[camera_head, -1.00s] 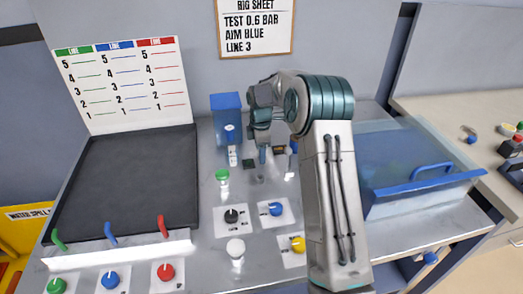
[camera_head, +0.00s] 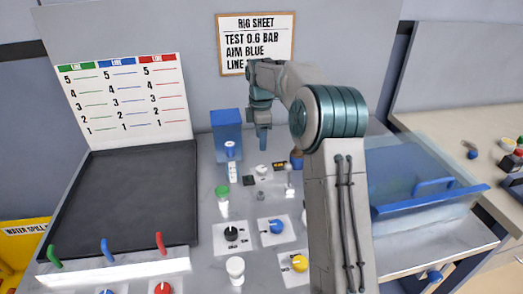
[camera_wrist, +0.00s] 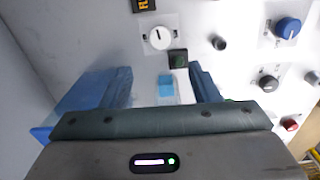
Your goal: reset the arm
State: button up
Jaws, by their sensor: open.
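My arm is raised and bent in front of the back wall, its wrist overlapping the lower edge of the rig sheet (camera_head: 256,30). My gripper (camera_head: 263,140) points down above the back of the metal bench (camera_head: 205,215). In the wrist view my gripper (camera_wrist: 162,82) shows two blue fingers spread apart, with nothing held between them. A small blue-topped piece (camera_wrist: 166,87) shows beyond the gap, apart from the fingers.
A blue box (camera_head: 226,128) stands behind the gauge post. Black, blue and yellow knobs (camera_head: 300,263) and a white cap (camera_head: 235,266) are on the bench. A clear blue-edged bin (camera_head: 420,202) is to the right; the dark board (camera_head: 125,200) is left.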

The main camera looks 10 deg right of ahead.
jog(key=shift+r, duration=0.7)
jog(key=s+r+m+t, duration=0.1)
jog(key=s+r+m, duration=0.25)
jog(key=s, duration=0.45)
jog(key=s+r+m, duration=0.2)
jog(key=s+m, duration=0.2)
jog(key=s, duration=0.4)
jog(key=s+f+m+t, duration=0.1)
jog(key=s+m, duration=0.4)
jog(key=s, duration=0.5)
jog(key=s+f+m+t, duration=0.1)
jog(key=s+f+m, duration=0.3)
jog(key=s, duration=0.7)
jog(key=shift+d+f+m, duration=0.15)
jog(key=shift+m, duration=0.4)
